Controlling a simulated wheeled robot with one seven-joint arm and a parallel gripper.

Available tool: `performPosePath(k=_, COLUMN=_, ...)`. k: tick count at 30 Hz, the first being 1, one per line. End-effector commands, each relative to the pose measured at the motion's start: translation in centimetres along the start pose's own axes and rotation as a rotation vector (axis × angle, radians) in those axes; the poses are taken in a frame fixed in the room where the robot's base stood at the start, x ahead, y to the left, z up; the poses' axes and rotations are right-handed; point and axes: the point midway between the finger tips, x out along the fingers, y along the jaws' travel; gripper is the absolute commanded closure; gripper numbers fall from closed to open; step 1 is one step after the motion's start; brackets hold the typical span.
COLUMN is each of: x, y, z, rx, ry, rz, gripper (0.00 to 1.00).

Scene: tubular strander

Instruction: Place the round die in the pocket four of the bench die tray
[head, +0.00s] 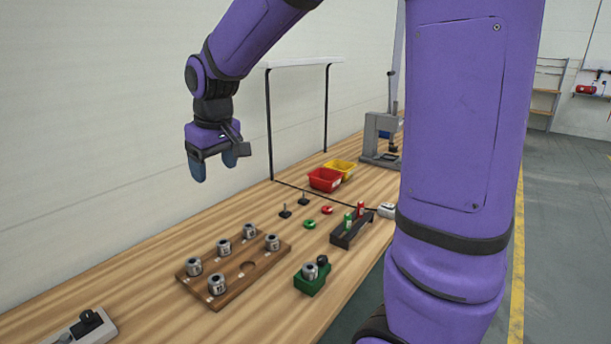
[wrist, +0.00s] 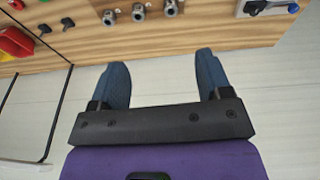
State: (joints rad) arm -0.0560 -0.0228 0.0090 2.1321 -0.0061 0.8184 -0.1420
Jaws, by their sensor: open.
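The wooden bench die tray (head: 234,266) lies on the bench in the head view. Several grey metal dies stand in it, and one round pocket (head: 248,268) towards its right front side is empty. Pocket numbers are too small to read. Another grey die (head: 310,271) stands in a small green holder (head: 311,287) right of the tray, beside a black piece; I cannot tell whether it is the round die. My gripper (head: 213,170) is open and empty, high above the bench behind the tray. The wrist view shows its blue fingers (wrist: 161,62) apart, with several dies (wrist: 138,12) beyond.
A black rack (head: 351,232) with red and green pieces stands right of the tray. Red (head: 324,180) and yellow (head: 341,167) bins sit further back, near a tall black-legged frame (head: 268,110). A switch box (head: 84,328) is at front left. Bare bench surrounds the tray.

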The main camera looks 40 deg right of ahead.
Motion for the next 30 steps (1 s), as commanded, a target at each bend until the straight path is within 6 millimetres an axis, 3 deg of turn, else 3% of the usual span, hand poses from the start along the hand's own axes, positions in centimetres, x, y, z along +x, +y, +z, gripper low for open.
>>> performPosePath(k=3, x=-3.1, y=-0.1, z=3.3, rx=0.031, ry=0.041, rz=0.008, gripper=0.29)
performPosePath(k=12, x=-8.1, y=-0.8, z=11.9, rx=0.110, ry=0.133, rz=0.022, gripper=0.29)
performPosePath(k=21, x=-9.9, y=-1.8, z=20.0, rx=0.181, ry=0.216, rz=0.031, gripper=0.29)
performPosePath(k=25, x=-10.0, y=-2.1, z=22.0, rx=0.200, ry=0.237, rz=0.032, gripper=0.29)
performPosePath(k=30, x=-9.9, y=-2.2, z=22.9, rx=0.210, ry=0.246, rz=0.033, gripper=0.29)
